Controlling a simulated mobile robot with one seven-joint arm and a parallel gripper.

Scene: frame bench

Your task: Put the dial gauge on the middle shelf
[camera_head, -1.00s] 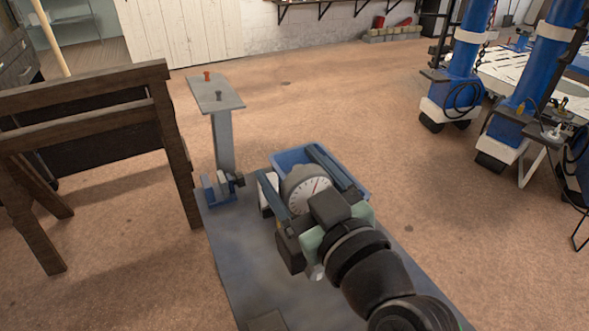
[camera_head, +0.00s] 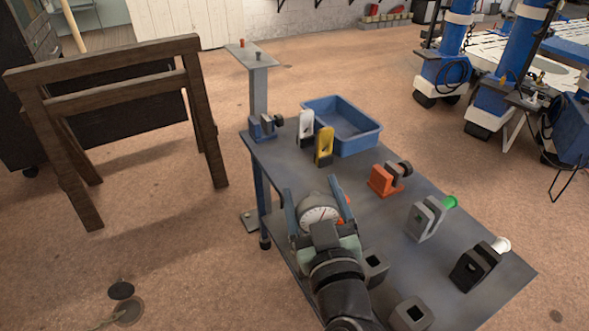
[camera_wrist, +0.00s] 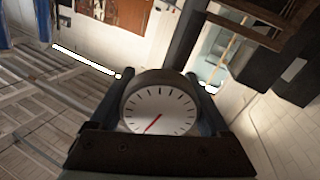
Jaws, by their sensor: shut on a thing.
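The dial gauge (camera_head: 319,214) is a round grey body with a white face, black marks and a red needle. My gripper (camera_head: 315,203) is shut on it, with one blue-grey finger on each side. It is held over the left edge of the bench in the head view. In the wrist view, the gauge (camera_wrist: 161,108) sits between the fingers, its face towards the camera. I cannot make out a middle shelf for certain in either view.
The grey bench (camera_head: 365,200) carries a blue bin (camera_head: 368,142), a yellow block (camera_head: 324,147), an orange holder (camera_head: 384,181) and several grey or black holders. A post with a small top plate (camera_head: 250,56) stands behind. A brown wooden frame (camera_head: 110,98) stands left, with open floor between.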

